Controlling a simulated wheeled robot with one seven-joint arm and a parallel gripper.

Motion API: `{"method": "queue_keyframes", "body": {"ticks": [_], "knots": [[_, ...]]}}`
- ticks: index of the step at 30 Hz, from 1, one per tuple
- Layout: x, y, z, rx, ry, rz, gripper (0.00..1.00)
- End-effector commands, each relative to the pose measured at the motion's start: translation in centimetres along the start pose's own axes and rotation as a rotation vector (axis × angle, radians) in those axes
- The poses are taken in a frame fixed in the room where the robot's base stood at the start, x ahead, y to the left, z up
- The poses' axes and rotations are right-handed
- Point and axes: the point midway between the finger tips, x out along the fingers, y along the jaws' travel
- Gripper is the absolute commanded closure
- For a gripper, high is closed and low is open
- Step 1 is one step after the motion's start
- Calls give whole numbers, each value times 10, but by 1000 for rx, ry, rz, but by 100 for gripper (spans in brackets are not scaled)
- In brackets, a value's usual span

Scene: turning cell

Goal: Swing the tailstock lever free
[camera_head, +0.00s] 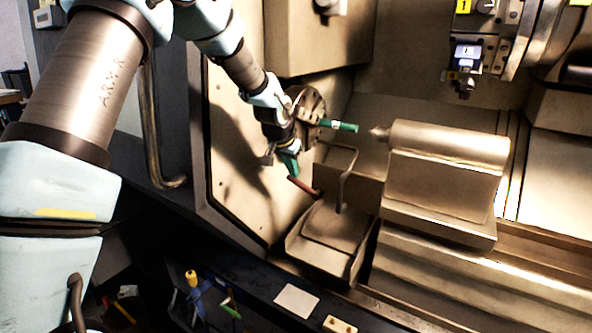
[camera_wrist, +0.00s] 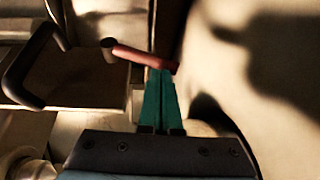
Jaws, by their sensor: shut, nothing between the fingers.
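The tailstock (camera_head: 445,185) is a tan block with a pointed centre facing left, in the head view. A reddish-brown lever (camera_head: 302,186) juts up and left from beside the tan carriage, in front of it. In the wrist view the lever (camera_wrist: 140,56) lies nearly level, with a dark round end at its left. My gripper (camera_head: 291,170) has green fingers, shut with nothing between them. In the wrist view its fingertips (camera_wrist: 161,72) meet the lever's right end in the picture; I cannot tell whether they touch it.
A green bar (camera_head: 339,126) sits in the chuck (camera_head: 308,103), above and right of my gripper. A bent dark handle (camera_head: 345,178) rises from the carriage (camera_head: 332,235). The tan wall panel (camera_head: 232,165) stands close on the left. Small tools lie low in front.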

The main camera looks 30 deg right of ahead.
Motion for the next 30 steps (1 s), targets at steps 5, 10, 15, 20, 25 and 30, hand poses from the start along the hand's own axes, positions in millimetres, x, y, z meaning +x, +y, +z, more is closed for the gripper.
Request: {"method": "queue_keyframes", "body": {"ticks": [5,10,15,20,25,30], "knots": [[8,-6,4,-2,0,0,100],[12,-10,6,-1,-1,0,100],[14,-12,9,-2,-4,-1,100],[16,-12,10,-2,-7,0,100],[17,-11,12,-2,-10,1,100],[16,-11,13,-2,-12,1,100]]}}
